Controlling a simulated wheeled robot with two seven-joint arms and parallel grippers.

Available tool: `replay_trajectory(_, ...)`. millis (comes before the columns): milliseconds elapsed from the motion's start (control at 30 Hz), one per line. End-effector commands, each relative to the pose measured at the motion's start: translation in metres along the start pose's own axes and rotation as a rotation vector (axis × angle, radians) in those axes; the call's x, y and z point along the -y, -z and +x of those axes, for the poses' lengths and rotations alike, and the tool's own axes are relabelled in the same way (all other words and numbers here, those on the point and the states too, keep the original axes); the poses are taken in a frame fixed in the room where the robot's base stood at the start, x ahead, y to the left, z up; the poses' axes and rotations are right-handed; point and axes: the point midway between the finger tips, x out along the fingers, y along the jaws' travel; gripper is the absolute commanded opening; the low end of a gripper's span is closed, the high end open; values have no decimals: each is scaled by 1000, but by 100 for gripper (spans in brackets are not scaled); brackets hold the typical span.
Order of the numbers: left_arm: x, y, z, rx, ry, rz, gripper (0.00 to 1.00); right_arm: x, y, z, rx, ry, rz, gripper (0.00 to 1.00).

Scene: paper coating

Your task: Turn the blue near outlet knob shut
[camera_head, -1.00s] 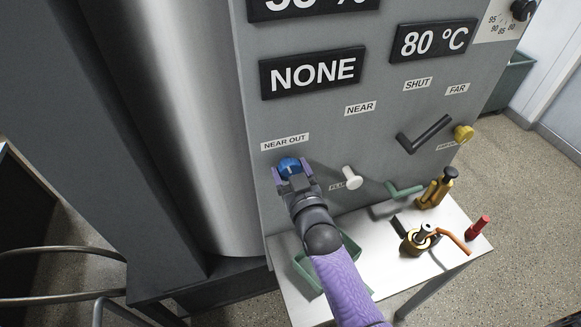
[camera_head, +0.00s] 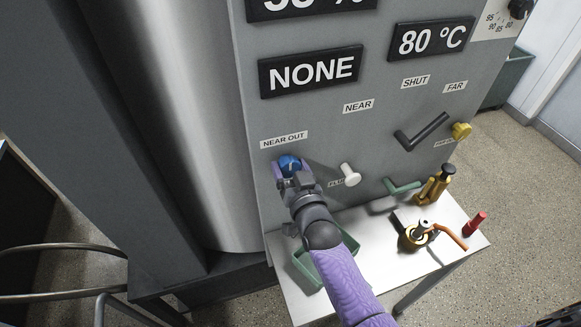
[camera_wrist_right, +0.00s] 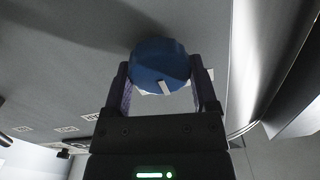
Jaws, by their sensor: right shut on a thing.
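The blue near outlet knob (camera_head: 289,163) sits on the grey panel under the "NEAR OUT" label (camera_head: 284,140). My right gripper (camera_head: 290,177) is at the knob, with a finger on each side of it. In the right wrist view the blue knob (camera_wrist_right: 160,66) lies between the two fingers of the right gripper (camera_wrist_right: 161,88), and a white mark shows on its face. The gripper is shut on the knob. Its purple arm reaches up from the bottom of the head view. My left gripper is not in view.
A white knob (camera_head: 349,175), a dark lever (camera_head: 421,132), a yellow knob (camera_head: 461,131) and a green handle (camera_head: 402,187) stick out to the right. A shelf (camera_head: 376,248) below bears a green tray (camera_head: 303,263), brass tools (camera_head: 434,187) and a red cylinder (camera_head: 475,223).

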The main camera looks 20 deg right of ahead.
Motion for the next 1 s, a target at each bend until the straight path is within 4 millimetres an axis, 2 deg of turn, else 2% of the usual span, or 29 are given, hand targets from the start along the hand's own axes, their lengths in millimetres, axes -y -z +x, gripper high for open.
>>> replay_trajectory(133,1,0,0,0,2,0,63,0,-1,0,4,-1,3,16)
replay_trajectory(167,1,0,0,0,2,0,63,0,-1,0,4,-1,3,81)
replay_trajectory(233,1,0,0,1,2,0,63,0,-1,0,3,0,2,96)
replay_trajectory(267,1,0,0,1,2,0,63,0,-1,0,3,0,2,100)
replay_trajectory(467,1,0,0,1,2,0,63,0,0,0,1,0,1,100)
replay_trajectory(567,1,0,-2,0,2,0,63,0,-1,-8,4,-1,1,100)
replay_trajectory(900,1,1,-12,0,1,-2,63,0,0,-79,5,0,1,100)
replay_trajectory(1000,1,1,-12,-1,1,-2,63,0,-1,-93,4,0,1,100)
